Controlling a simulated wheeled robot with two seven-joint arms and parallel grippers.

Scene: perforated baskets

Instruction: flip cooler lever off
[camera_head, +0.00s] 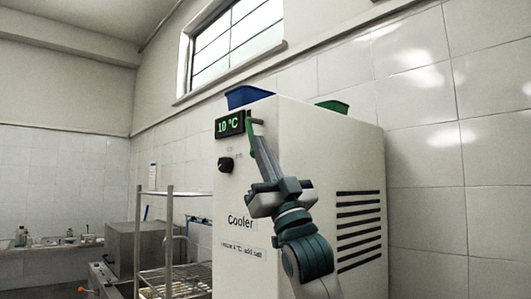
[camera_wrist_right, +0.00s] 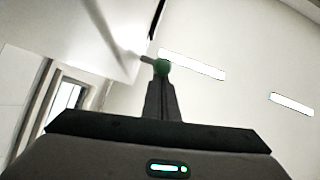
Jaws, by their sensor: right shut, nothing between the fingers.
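The cooler (camera_head: 232,192) is a tall white cabinet with a black display reading 10 °C in green and the word "Cooler" on its front. A short lever (camera_head: 257,121) sticks out beside the display. In the right wrist view a green round knob (camera_wrist_right: 161,67) on a thin rod shows right at my fingertips. My right gripper (camera_head: 252,130) reaches up along the cooler's front, its fingers shut and empty. In the right wrist view the fingertips (camera_wrist_right: 160,82) overlap the knob; I cannot tell whether they touch it. My left gripper is not in view.
A black dial (camera_head: 226,164) sits below the display. A blue basket (camera_head: 248,96) and a green basket (camera_head: 333,106) stand on top of the cooler. A metal rack (camera_head: 168,230) is at left. Tiled walls stand behind.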

